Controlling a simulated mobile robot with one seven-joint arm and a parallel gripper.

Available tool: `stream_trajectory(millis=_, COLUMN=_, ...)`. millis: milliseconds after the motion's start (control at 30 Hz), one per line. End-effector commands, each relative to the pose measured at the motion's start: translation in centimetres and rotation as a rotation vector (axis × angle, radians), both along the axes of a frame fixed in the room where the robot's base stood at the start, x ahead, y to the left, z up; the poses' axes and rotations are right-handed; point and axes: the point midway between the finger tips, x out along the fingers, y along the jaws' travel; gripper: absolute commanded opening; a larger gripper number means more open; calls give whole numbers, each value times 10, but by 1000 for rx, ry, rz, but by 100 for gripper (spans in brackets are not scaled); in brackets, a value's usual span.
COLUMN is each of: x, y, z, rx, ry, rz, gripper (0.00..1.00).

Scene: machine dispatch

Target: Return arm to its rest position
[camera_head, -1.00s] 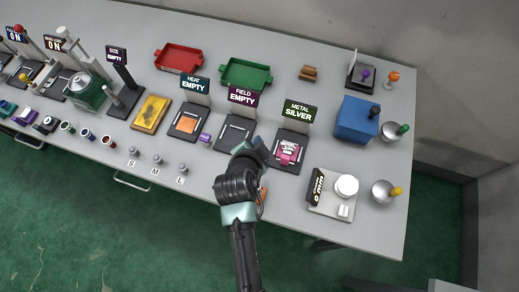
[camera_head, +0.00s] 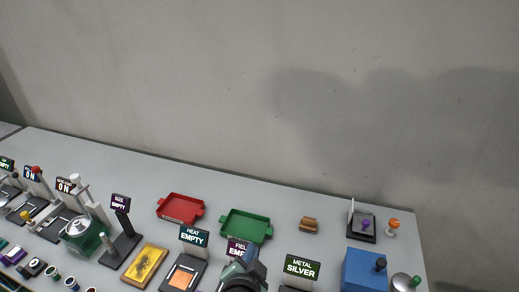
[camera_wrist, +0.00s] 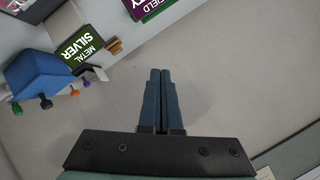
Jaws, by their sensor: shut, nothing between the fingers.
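My gripper shows in the wrist view (camera_wrist: 162,80) with its two blue-grey fingers pressed together and nothing between them. It points over bare grey surface, apart from any object. In the head view the top of my gripper (camera_head: 243,265) shows at the bottom edge, in front of the FIELD EMPTY sign (camera_head: 238,248). The rest of my arm is out of that view.
The table holds a red tray (camera_head: 181,208), a green tray (camera_head: 246,226), a HEAT EMPTY sign (camera_head: 194,236), a METAL SILVER sign (camera_head: 302,267) and a blue box (camera_head: 365,270). Machines crowd the left. A bare wall (camera_head: 200,90) stands behind.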

Motion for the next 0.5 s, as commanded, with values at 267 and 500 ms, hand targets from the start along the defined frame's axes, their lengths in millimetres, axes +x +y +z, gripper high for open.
stream_trajectory(millis=267, x=32, y=-3, z=214, rx=-238, ry=-479, rz=114, gripper=0)
stream_trajectory(millis=500, x=-26, y=-13, z=386, rx=-541, ry=-886, rz=88, gripper=0)
